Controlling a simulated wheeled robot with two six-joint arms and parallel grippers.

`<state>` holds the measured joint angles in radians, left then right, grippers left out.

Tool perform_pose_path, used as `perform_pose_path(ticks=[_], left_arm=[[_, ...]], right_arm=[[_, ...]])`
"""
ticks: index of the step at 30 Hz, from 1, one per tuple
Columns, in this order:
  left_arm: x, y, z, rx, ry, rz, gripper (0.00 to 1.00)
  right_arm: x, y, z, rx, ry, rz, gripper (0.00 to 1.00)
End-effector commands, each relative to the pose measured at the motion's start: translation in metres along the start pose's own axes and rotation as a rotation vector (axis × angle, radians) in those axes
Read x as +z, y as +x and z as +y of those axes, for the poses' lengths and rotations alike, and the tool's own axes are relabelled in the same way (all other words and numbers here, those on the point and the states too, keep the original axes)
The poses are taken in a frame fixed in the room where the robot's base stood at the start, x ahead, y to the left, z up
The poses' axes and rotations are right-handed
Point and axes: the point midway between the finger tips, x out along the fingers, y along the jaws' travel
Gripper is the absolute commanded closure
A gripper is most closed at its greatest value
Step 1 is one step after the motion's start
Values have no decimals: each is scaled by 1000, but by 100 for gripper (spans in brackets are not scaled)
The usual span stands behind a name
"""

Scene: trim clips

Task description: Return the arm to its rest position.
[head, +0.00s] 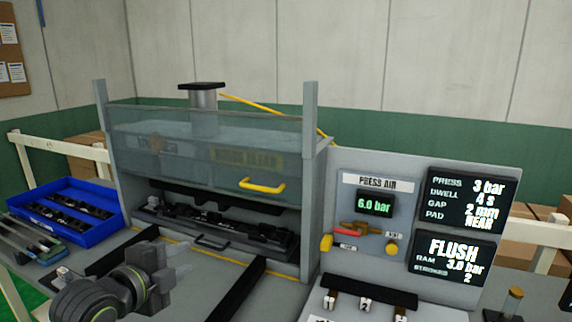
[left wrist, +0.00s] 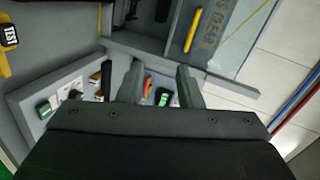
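My left arm (head: 105,298) comes in at the lower left of the head view, over the grey bench. My left gripper (head: 170,262) is in front of the press, with its pale fingers apart. The left wrist view shows the two fingers spread with nothing between them, so the left gripper (left wrist: 160,78) is open and empty. Behind the fingers the wrist view shows the press panel and small parts at a distance. My right arm and right gripper do not show in either view.
The press has a clear guard (head: 200,150) with a yellow handle (head: 262,186), raised above a black fixture (head: 215,232). A blue tray (head: 80,228) of dark parts is on the left. A control panel (head: 405,185) and a clip rack (head: 368,292) stand on the right.

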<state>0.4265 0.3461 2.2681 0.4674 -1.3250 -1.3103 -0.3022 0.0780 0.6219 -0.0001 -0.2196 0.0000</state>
Motion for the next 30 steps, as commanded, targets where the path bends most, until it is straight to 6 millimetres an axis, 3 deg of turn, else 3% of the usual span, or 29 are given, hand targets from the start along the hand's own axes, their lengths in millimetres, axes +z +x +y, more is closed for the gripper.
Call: perform_pose_path(ticks=[8, 14, 21, 24, 30], left_arm=[[17, -11, 70, 114, -238, -92, 67], [33, -37, 149, 231, -521, -234, 67], [45, -109, 266, 359, -966, -548, 67], [45, -143, 304, 382, -1123, -689, 67], [41, -203, 354, 384, -1347, -937, 67]], right_arm=[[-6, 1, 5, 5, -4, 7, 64], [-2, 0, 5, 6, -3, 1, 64], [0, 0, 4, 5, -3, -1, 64], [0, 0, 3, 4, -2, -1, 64], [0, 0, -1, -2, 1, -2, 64]])
